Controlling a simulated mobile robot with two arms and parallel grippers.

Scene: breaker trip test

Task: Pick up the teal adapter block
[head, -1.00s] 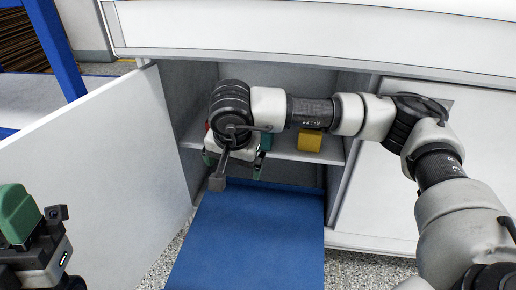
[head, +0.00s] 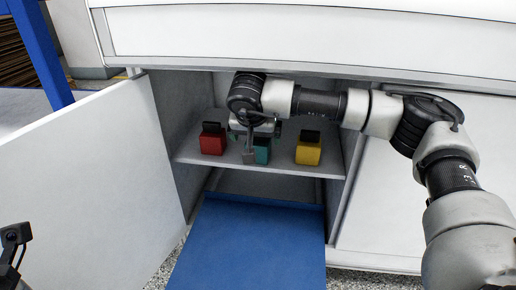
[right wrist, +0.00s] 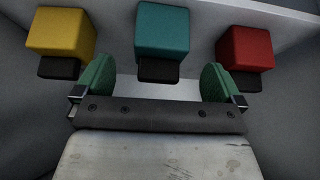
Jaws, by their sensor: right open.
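The teal adapter block (head: 262,153) stands on the cabinet shelf between a red and a yellow block. My right gripper and wrist partly hide it in the head view. In the right wrist view the teal block (right wrist: 162,28), with its black top piece (right wrist: 158,70), lies straight ahead, centred between the two green finger pads. My right gripper (right wrist: 157,80) is open and empty, with the block's coloured body beyond its fingertips. In the head view the right gripper (head: 252,143) is at the shelf. Only a dark part of my left wrist shows at the lower left edge.
The red block (head: 212,139) and yellow block (head: 308,148) stand close on either side on the shelf (head: 285,167). An open white door (head: 90,170) is at the left. A blue panel (head: 250,245) lies below the shelf. The cabinet top overhangs the opening.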

